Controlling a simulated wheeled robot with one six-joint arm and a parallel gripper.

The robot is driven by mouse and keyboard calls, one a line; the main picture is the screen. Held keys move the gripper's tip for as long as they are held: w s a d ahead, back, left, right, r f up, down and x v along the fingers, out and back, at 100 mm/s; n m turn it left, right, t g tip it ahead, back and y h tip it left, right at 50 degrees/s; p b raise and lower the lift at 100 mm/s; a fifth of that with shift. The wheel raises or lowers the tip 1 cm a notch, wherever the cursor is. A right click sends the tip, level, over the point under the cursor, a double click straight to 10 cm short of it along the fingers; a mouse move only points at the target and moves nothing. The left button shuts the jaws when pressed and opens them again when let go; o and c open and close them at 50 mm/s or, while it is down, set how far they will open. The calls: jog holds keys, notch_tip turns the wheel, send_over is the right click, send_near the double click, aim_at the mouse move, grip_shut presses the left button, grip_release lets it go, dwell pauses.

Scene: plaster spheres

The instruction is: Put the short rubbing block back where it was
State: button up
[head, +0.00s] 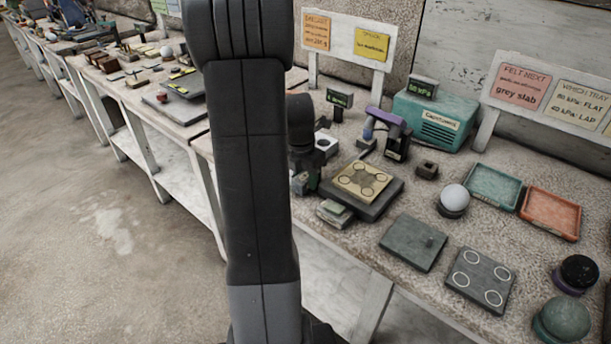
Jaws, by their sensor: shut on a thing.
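My gripper (305,178) is low over the bench, just right of my dark upright arm link, which hides part of it. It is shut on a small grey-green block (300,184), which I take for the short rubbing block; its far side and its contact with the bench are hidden. Another small block with a green top and pale sides (335,212) lies just right of and in front of the gripper. Beside them is a dark slab (388,198) bearing a tan plate (362,181) with several ring marks.
The bench also holds a grey slab (412,242), a ringed dark plate (480,277), a white sphere on a dark stand (454,198), a teal tray (493,187), an orange tray (551,213) and a teal machine (433,120). Signboards stand behind. The bench's front edge is near.

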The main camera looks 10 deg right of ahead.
aim_at(300, 178)
jog(key=shift+f+b, duration=0.35)
jog(key=shift+f, duration=0.2)
jog(key=o, duration=1.3)
jog(key=shift+o, duration=0.2)
jog(key=shift+f, duration=0.1)
jog(key=shift+r, duration=0.4)
notch_tip(300, 178, up, 13)
jog(key=a+p, duration=0.1)
jog(key=shift+s+a, duration=0.3)
jog(key=shift+s, duration=0.15)
